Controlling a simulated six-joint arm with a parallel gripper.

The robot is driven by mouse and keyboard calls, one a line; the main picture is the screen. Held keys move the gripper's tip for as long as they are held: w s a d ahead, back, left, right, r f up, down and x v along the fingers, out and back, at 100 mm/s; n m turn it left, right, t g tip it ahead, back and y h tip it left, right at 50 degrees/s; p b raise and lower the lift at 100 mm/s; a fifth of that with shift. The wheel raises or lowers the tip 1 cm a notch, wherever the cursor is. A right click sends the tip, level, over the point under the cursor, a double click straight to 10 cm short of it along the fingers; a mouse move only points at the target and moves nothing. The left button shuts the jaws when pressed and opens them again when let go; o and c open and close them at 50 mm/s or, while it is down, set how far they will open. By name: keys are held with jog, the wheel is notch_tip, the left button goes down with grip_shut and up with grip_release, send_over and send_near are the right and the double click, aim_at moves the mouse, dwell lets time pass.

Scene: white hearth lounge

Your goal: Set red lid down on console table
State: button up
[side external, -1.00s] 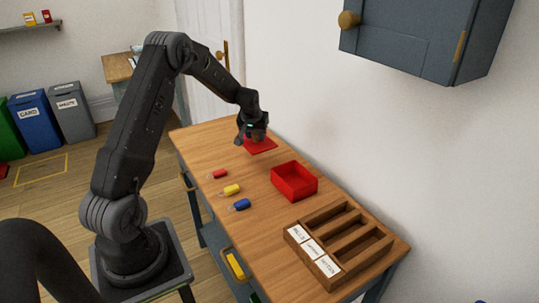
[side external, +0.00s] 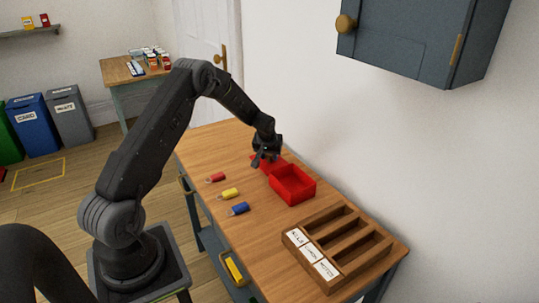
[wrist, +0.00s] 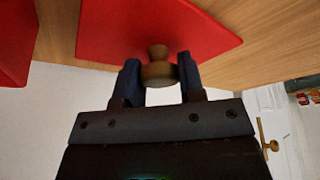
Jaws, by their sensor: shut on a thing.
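The red lid (wrist: 150,28) is a flat square plate with a brown knob (wrist: 158,67) in the wrist view. My gripper (wrist: 159,76) is shut on that knob, a blue finger on each side. In the side view my gripper (side external: 263,160) is low over the far half of the console table (side external: 215,147). The lid (side external: 272,166) is partly hidden there behind my gripper and the open red box (side external: 292,185). It lies close to the box's far side. I cannot tell whether the lid touches the table or the box.
Red (side external: 216,178), yellow (side external: 229,193) and blue (side external: 240,208) small items lie along the table's left side. A wooden tray (side external: 338,245) with labelled compartments is at the near end. A wall stands along the right, with a grey cabinet (side external: 415,40) above. The table's far end is clear.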

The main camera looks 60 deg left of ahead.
jog(key=shift+f, duration=0.15)
jog(key=o, duration=0.9)
jog(key=v, duration=1.2)
jog(key=s+d+r+m+t+h, duration=0.1)
jog(key=s+d+r+m, duration=0.45)
jog(key=d+r, duration=0.95)
jog(key=s+d+m, duration=0.1)
jog(key=s+d, duration=0.4)
jog(key=s, duration=0.2)
jog(key=s+d+r+m+t+h, duration=0.1)
jog(key=s+d, duration=0.3)
jog(key=s, duration=0.3)
jog(key=s+d+m+h, duration=0.1)
jog(key=s+d, duration=0.4)
jog(key=s, duration=0.2)
jog(key=shift+s+d+r+m, duration=0.15)
jog(key=shift+d+r+m, duration=0.1)
jog(key=shift+d+r, duration=0.05)
